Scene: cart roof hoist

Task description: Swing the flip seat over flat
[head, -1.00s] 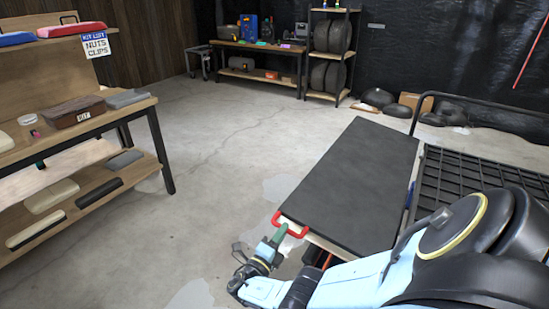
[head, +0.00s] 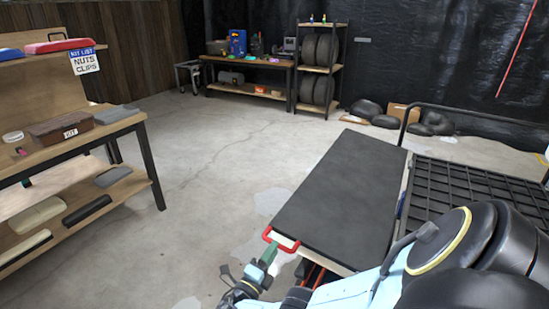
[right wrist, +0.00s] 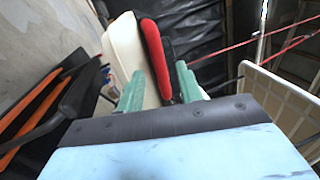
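The flip seat (head: 345,195) shows in the head view as a long dark panel with a pale edge, beside the black grille deck. It looks roughly level; its exact tilt I cannot tell. A red handle (head: 280,238) sits at its near left corner. My right gripper (head: 269,254) is at this handle, its green fingertips close to the red bar. In the right wrist view, the fingers of my right gripper (right wrist: 160,86) stand apart, with the red handle (right wrist: 156,55) between their lines and a gap at the left finger. Contact is unclear. My left gripper is out of view.
The black grille deck (head: 465,185) with its tubular rail lies right of the seat. A wooden shelf bench (head: 75,140) with pads and a box stands at left. A workbench (head: 248,95) and tyre rack (head: 318,70) stand at the back. The floor between is clear.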

